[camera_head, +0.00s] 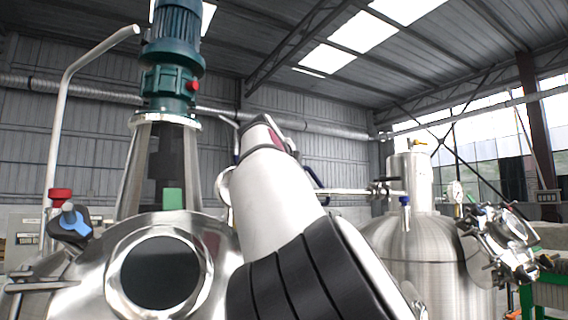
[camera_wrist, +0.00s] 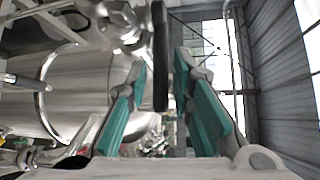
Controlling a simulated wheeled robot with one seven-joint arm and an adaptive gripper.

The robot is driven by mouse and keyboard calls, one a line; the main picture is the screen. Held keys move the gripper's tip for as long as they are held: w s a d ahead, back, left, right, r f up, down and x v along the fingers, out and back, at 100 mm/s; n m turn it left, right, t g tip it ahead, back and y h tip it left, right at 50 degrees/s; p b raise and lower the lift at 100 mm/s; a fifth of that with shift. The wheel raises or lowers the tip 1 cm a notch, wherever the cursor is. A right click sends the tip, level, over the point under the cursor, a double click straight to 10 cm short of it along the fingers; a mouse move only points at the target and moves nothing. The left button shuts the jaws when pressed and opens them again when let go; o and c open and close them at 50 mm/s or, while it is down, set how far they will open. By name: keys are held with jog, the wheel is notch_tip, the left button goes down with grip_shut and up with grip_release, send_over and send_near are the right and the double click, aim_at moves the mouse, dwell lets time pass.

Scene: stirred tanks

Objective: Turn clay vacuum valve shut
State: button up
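In the wrist view, a dark flat part (camera_wrist: 160,55), perhaps a valve handle or handwheel seen edge-on, stands upright beside a metal pipe fitting (camera_wrist: 122,25). My gripper (camera_wrist: 161,72) is open, with its two teal finger pads apart. The dark part lies in the gap between the fingertips in the picture; I cannot tell how deep it sits or whether a pad touches it. No clay colour shows on it, so I cannot confirm that it is the vacuum valve. In the head view my white and black arm hides the gripper.
A steel tank (camera_wrist: 70,90) fills the wrist view's left. In the head view, a near vessel (camera_head: 215,235) carries a green motor (camera_head: 174,45), a red knob (camera_head: 60,194) and a blue-handled fitting (camera_head: 74,224). Another tank (camera_head: 430,255) stands right, with a pipe (camera_head: 345,191) beside it.

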jog(key=v, duration=0.9)
jog(key=shift+s, duration=0.15)
dwell(0.4)
